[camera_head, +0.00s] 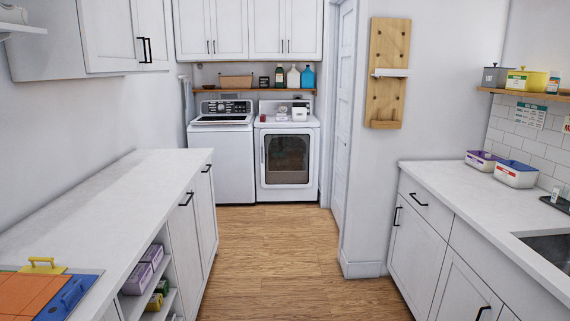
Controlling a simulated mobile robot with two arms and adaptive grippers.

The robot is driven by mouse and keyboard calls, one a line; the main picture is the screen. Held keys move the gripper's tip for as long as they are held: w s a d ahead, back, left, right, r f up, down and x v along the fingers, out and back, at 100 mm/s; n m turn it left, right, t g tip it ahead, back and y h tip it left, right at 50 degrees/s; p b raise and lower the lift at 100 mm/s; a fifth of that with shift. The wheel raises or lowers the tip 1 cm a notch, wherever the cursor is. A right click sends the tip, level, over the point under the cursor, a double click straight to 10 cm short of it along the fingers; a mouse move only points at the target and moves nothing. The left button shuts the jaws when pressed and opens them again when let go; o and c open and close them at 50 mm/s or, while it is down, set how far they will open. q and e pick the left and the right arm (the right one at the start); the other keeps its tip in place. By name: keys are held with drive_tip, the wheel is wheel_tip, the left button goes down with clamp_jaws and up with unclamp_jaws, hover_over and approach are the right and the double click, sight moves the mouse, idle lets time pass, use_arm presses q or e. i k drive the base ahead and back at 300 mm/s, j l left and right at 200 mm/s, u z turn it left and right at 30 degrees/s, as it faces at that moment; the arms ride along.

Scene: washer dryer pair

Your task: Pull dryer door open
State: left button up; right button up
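The dryer (262,142) is the white front-loading machine at the far end of the room, on the right of the pair. Its door (287,159) has a dark rounded window in a white frame and looks shut. A thin dark strip with a reddish spot shows at the door's left edge. The top-loading washer (222,165) stands close beside it on the left. Neither of my grippers shows in the head view. The dryer is well ahead, across the floor.
A wooden floor aisle (265,250) runs clear to the machines. A long white counter (120,190) lines the left, with open shelves near its front. A counter with a sink (550,243) and a projecting wall (375,200) stand on the right. Small items sit on the dryer top.

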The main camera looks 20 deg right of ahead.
sight(287, 154)
drive_tip(key=i+l+z, duration=0.2)
drive_tip(key=i, duration=0.25)
drive_tip(key=i+z, duration=0.15)
drive_tip(key=i, duration=0.35)
drive_tip(key=i+l, duration=0.15)
drive_tip(key=i, duration=2.2)
drive_tip(key=i+l, duration=0.15)
drive_tip(key=i, duration=2.2)
drive_tip(key=l+z, duration=0.05)
drive_tip(key=l, duration=0.1)
